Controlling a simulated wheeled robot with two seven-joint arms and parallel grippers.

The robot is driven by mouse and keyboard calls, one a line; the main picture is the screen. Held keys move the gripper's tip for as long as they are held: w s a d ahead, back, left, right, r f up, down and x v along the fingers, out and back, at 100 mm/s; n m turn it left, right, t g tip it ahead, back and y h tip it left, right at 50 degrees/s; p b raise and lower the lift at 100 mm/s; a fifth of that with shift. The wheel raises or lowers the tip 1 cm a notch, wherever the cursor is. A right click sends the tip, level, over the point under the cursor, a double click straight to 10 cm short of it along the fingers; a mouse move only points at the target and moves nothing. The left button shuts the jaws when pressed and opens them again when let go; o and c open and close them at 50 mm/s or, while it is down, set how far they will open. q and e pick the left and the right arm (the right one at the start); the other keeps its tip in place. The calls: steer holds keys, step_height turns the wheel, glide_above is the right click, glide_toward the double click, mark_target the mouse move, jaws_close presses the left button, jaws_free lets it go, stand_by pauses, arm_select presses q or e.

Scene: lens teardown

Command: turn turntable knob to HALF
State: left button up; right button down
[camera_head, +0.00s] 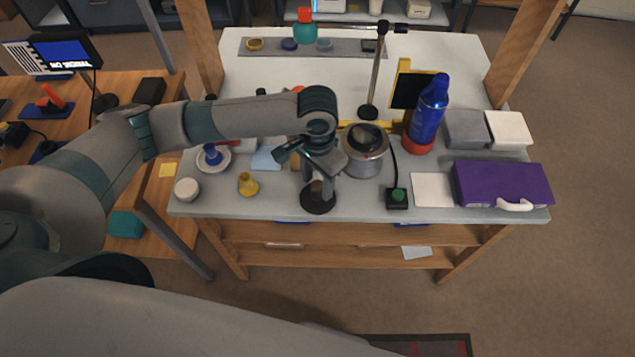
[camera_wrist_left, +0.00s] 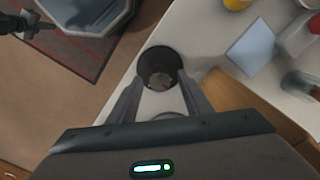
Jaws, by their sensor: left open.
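My left gripper (camera_head: 322,181) is open above the front edge of the bench, pointing down over a round black piece (camera_head: 318,203) with a brownish middle. In the left wrist view the open fingers (camera_wrist_left: 160,92) reach toward this dark, cup-like piece (camera_wrist_left: 160,62); I cannot tell whether they touch it. A black control box with a green knob or button (camera_head: 397,195) stands to the right, its cable running up beside a silver round pot (camera_head: 364,158). No turntable marking or HALF label is readable. A dark gripper-like shape (camera_wrist_left: 25,25) shows at the wrist view's upper left, possibly my right gripper.
A yellow funnel-like piece (camera_head: 248,185) and white jar (camera_head: 187,189) stand to the left. The back middle is fairly clear.

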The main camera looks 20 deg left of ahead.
arm_select(q)
steer(key=shift+f, duration=0.95)
steer(key=c, duration=1.1)
steer(key=shift+o, duration=0.2)
